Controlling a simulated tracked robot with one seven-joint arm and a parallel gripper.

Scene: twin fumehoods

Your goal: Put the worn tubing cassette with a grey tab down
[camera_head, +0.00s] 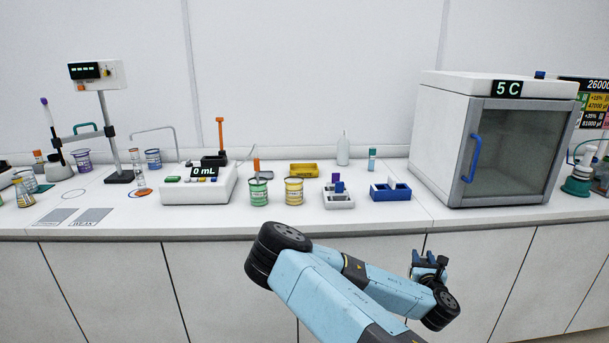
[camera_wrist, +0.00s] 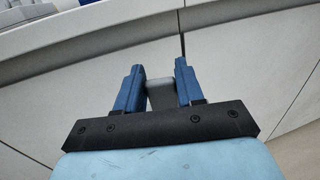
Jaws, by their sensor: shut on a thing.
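My gripper (camera_wrist: 160,72) shows in the wrist view with its two blue fingers shut on a small grey piece (camera_wrist: 161,96), which fits the grey tab of the worn cassette. The rest of the cassette cannot be made out there. In the head view my gripper (camera_head: 429,262) is in front of the bench cabinets, below the worktop edge and to the right of my arm's elbow. What it holds is too small to tell in that view.
On the worktop (camera_head: 250,224) stand a white tray (camera_head: 338,204) with a purple piece, a blue tray (camera_head: 390,194) with a white piece, and a yellow tray (camera_head: 303,170). Green (camera_head: 259,192) and yellow (camera_head: 293,191) beakers stand left. A 5 C cabinet (camera_head: 500,140) stands right, its door shut.

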